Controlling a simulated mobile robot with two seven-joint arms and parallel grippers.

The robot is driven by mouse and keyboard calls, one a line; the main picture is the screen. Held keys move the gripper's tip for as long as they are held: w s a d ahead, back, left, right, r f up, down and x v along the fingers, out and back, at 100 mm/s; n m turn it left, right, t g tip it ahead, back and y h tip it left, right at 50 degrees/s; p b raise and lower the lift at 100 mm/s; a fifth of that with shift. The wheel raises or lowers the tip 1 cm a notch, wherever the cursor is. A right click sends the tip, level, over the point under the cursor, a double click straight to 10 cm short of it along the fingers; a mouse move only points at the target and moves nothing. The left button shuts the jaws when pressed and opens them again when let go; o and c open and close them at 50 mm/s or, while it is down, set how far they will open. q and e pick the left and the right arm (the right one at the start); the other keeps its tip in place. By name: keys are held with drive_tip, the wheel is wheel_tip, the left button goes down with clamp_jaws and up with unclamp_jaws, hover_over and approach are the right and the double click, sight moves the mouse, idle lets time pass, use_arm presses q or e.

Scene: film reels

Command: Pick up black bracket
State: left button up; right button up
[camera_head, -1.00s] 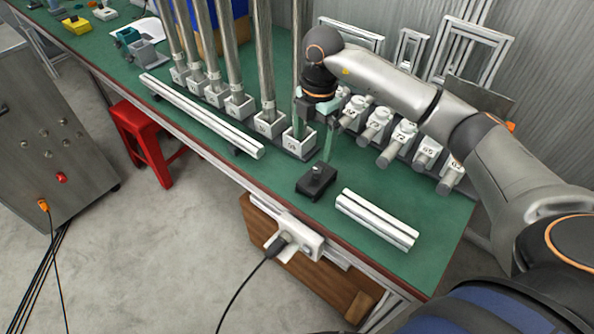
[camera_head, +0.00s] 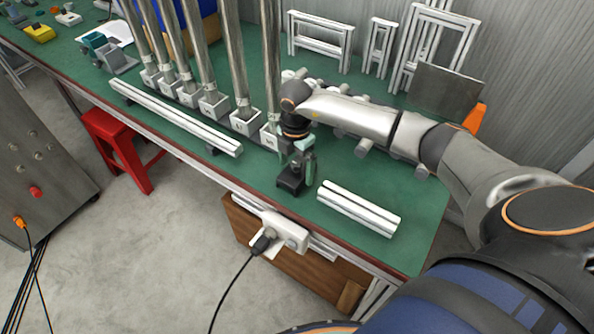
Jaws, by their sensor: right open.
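The black bracket (camera_head: 289,184) is a small dark block on the green table near its front edge, left of a short aluminium profile. My right gripper (camera_head: 296,170) points down right over it, its greenish fingers on either side of the block's upper part. The fingers are open. They partly hide the bracket's top, and I cannot tell whether they touch it. My left gripper is not in view.
The short profile (camera_head: 357,209) lies close to the right of the bracket. A long profile (camera_head: 175,117) lies to the left. Tall metal posts (camera_head: 232,50) in numbered white blocks stand behind. Green table (camera_head: 415,240) is free at the front right corner.

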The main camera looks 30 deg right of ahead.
drive_tip(key=shift+f, duration=0.2)
drive_tip(key=c, duration=1.5)
drive_tip(key=shift+c, duration=0.3)
drive_tip(key=shift+r, duration=0.15)
